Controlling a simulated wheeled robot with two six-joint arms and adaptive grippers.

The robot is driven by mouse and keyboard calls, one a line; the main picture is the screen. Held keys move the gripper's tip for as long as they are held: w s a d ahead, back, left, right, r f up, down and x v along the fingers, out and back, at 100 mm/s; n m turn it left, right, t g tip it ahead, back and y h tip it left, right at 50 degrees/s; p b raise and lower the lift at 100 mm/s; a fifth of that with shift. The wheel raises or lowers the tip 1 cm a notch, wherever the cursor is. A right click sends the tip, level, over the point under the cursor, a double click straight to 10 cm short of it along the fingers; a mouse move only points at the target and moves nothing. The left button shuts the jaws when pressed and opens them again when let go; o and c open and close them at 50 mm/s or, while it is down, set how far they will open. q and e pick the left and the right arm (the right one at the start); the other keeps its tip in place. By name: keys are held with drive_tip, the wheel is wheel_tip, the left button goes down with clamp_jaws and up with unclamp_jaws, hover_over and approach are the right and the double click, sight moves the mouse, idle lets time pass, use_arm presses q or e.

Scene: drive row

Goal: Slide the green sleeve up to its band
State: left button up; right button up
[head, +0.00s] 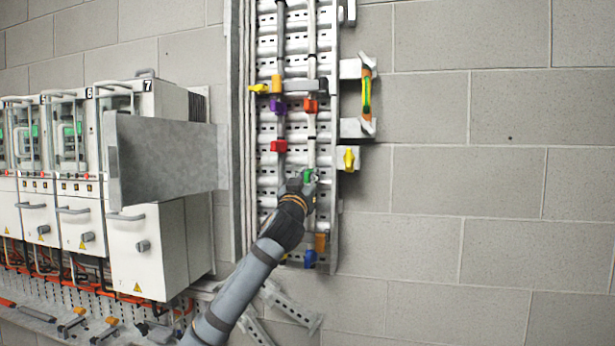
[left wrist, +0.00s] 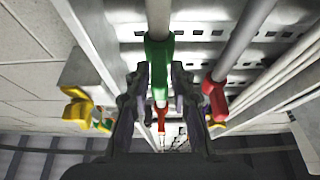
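The green sleeve (head: 308,176) sits on the right-hand, pale upright rod (head: 312,150) of the wall rack. In the left wrist view the green sleeve (left wrist: 158,55) stands between the two fingers of my left gripper (left wrist: 160,80). The fingers lie close against its sides, and it looks gripped. In the head view my left gripper (head: 300,184) reaches the rod from below and hides part of the sleeve. A dark band (head: 312,55) shows high on the same rod, above a red-orange sleeve (head: 310,104); I cannot tell whose band it is. My right gripper is not in view.
A red sleeve (head: 279,146) and a purple one (head: 277,106) sit on the neighbouring left rod. A yellow piece (head: 349,158) sticks out at the right. A large grey panel (head: 165,160) juts out left of the rack, before white cabinets (head: 150,240). The block wall at right is bare.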

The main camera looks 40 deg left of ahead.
use_arm(q)
clamp_jaws()
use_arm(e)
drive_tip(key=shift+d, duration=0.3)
